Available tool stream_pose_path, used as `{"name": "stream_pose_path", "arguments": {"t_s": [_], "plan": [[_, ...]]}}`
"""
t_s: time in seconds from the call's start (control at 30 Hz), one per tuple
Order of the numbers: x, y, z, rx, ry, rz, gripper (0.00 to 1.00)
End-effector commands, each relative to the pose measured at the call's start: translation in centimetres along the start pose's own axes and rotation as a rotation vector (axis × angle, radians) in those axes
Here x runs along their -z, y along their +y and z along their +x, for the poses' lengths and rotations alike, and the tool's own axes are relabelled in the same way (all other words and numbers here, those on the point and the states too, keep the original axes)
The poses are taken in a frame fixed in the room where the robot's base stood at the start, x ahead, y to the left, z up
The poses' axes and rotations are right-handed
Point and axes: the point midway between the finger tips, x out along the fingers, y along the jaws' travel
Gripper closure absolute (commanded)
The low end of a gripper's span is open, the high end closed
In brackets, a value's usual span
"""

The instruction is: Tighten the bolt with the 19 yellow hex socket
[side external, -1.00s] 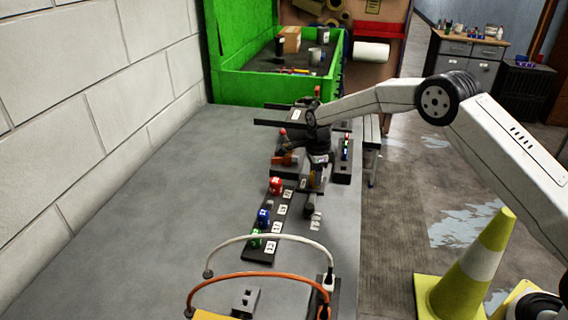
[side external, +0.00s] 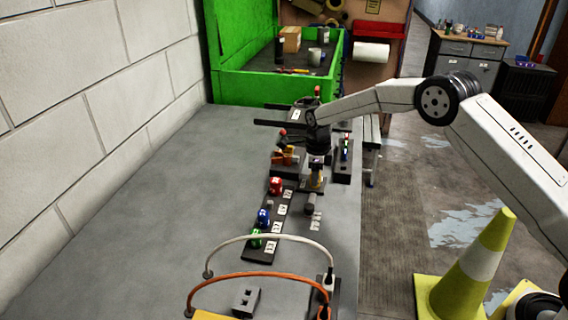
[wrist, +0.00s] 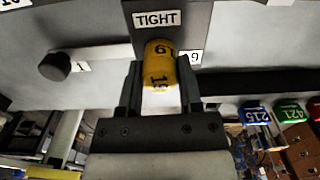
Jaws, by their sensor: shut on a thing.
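The yellow socket (wrist: 160,66), marked 19, is held between the two jaws of my gripper (wrist: 160,90) in the wrist view. My gripper is shut on it. Its far end is close to a dark block bearing a TIGHT label (wrist: 157,19). The bolt is not visible, and I cannot tell whether the socket touches it. In the side view, my gripper (side external: 317,172) points down over the bench, with the yellow socket (side external: 317,181) small at its tip.
A dark rack (side external: 262,252) holds red (side external: 275,185), blue (side external: 263,216) and green (side external: 256,237) sockets left of my gripper. White and orange cables (side external: 255,276) arch at the front. A green bin (side external: 275,88) stands behind. The left bench is clear.

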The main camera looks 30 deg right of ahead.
Motion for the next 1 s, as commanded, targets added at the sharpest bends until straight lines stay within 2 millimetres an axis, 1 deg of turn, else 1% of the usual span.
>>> {"name": "stream_pose_path", "arguments": {"t_s": [0.5,0.7,0.8,1.0], "plan": [[0.01,0.02,0.15,0.000,0.000,0.405,1.00],[0.01,0.02,0.18,0.000,0.000,0.539,1.00],[0.01,0.02,0.19,0.000,0.000,0.569,1.00],[0.02,0.03,0.22,-0.001,0.001,0.573,1.00]]}}
